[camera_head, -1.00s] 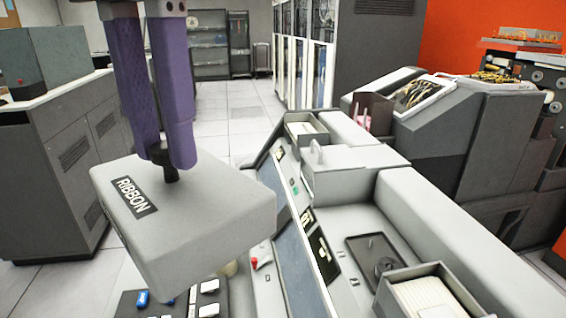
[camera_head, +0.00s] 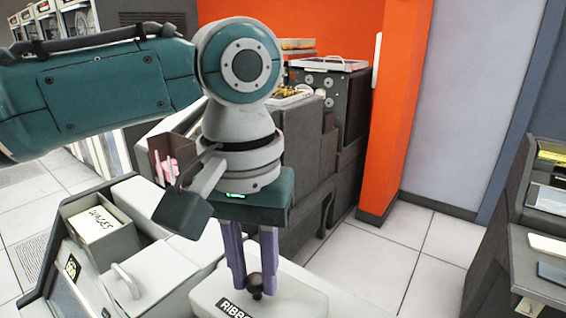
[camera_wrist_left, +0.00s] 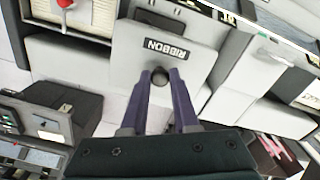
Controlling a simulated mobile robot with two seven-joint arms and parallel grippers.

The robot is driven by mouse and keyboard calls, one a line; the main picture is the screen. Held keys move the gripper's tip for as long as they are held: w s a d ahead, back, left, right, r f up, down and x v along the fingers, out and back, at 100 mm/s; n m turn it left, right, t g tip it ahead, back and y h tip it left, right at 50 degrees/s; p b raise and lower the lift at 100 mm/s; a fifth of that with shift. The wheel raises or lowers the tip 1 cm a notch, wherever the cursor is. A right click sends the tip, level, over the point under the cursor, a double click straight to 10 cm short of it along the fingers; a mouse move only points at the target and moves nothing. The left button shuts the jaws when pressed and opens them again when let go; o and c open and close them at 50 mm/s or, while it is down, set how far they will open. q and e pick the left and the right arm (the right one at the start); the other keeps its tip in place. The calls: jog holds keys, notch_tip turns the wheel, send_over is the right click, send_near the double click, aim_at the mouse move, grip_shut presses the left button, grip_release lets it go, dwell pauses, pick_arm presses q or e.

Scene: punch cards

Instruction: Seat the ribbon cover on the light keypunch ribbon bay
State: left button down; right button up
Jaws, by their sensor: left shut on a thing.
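The ribbon cover (camera_head: 290,300) is a light grey box lid with a dark knob and a black RIBBON label. It shows at the bottom edge of the head view, partly cut off, and in the left wrist view (camera_wrist_left: 205,30). My left gripper (camera_head: 254,288) is shut on the knob, and the cover hangs below the purple fingers. The light keypunch (camera_head: 170,282) lies to the left of the cover in the head view. Its ribbon bay is not visible in the head view; I cannot tell it apart in the wrist view. My right gripper is not in view.
A grey card box labelled WAGES (camera_head: 108,245) sits on the keypunch, near a raised light handle (camera_head: 126,280). Dark grey machines (camera_head: 310,150) and an orange column (camera_head: 385,110) stand behind. Another console (camera_head: 530,230) is at the right. Open tiled floor (camera_head: 400,270) lies between.

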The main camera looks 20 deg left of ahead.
pick_arm(q)
notch_tip(320, 180, down, 12)
jog(key=s+d+b, duration=0.1)
jog(key=s+b, duration=0.1)
jog(key=b, duration=0.3)
jog(key=shift+b, duration=0.4)
jog(key=shift+s+p, duration=0.1)
jog(key=shift+p, duration=0.2)
jog(key=shift+f+p, duration=0.2)
jog(key=shift+p, duration=0.25)
dwell(0.6)
jog(key=shift+f, duration=0.25)
dwell(0.3)
jog(key=shift+f+b, duration=0.35)
jog(key=shift+f, duration=0.1)
jog(key=shift+f, duration=0.45)
jog(key=shift+f, duration=0.25)
dwell(0.9)
jog(key=shift+f, duration=0.15)
dwell(0.5)
